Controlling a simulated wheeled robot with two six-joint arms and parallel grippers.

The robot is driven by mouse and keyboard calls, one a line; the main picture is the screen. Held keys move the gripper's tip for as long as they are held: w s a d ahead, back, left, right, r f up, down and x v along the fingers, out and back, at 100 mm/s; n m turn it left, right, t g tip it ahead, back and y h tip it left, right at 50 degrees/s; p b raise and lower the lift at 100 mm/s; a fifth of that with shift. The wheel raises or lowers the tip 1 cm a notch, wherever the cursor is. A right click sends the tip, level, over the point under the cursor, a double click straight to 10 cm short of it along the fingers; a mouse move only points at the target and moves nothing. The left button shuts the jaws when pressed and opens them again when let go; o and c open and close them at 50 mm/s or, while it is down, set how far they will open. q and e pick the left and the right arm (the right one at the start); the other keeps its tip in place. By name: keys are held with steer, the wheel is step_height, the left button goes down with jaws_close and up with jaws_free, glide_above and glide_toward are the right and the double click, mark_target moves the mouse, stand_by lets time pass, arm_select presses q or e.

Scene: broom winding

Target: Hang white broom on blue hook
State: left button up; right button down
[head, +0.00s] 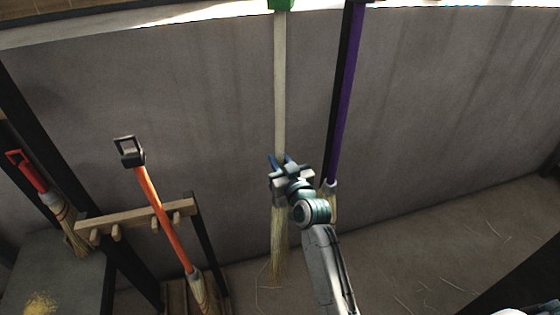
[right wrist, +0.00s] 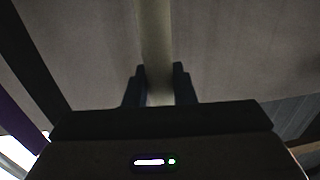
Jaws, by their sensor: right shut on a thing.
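The white broom (head: 280,90) has a long pale handle that stands about upright in the middle of the head view, with straw bristles (head: 278,245) at the lower end. A green piece (head: 281,4) shows at the top of its handle, cut by the frame edge. My right gripper (head: 280,161) is shut on the handle, low down above the bristles. In the right wrist view the handle (right wrist: 156,45) runs up between the two dark fingers (right wrist: 160,85). I see no blue hook. My left gripper is not in view.
A purple-handled broom (head: 346,95) stands close to the right of the white one. A wooden peg rack (head: 135,216) stands at left, with an orange broom (head: 153,195) in front and a red broom (head: 32,175) farther left. The grey wall (head: 450,100) is bare at right.

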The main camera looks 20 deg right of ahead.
steer(key=shift+r, duration=0.15)
